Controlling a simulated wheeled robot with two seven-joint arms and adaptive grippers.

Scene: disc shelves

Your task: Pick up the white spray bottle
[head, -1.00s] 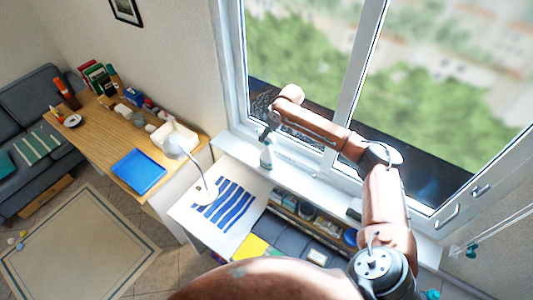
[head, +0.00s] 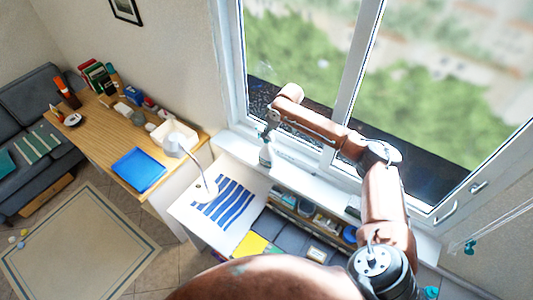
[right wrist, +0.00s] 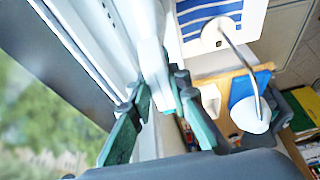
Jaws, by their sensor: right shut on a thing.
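The white spray bottle (head: 265,156) stands upright at the window sill in the head view, beside the white desk top. My right gripper (head: 269,127) reaches down onto its upper part from above. In the right wrist view the pale bottle (right wrist: 154,66) lies between the two green-padded fingers of the right gripper (right wrist: 159,97), which is shut on it. The bottle's top is hidden by the gripper. I cannot tell whether its base touches the sill. My left gripper is not in view.
The window frame (head: 341,115) stands close behind the bottle. A white desk with a blue-striped sheet (head: 229,203) and a white lamp (head: 207,187) is at the front left. A shelf with several items lies below the sill. A wooden desk (head: 100,122) is further left.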

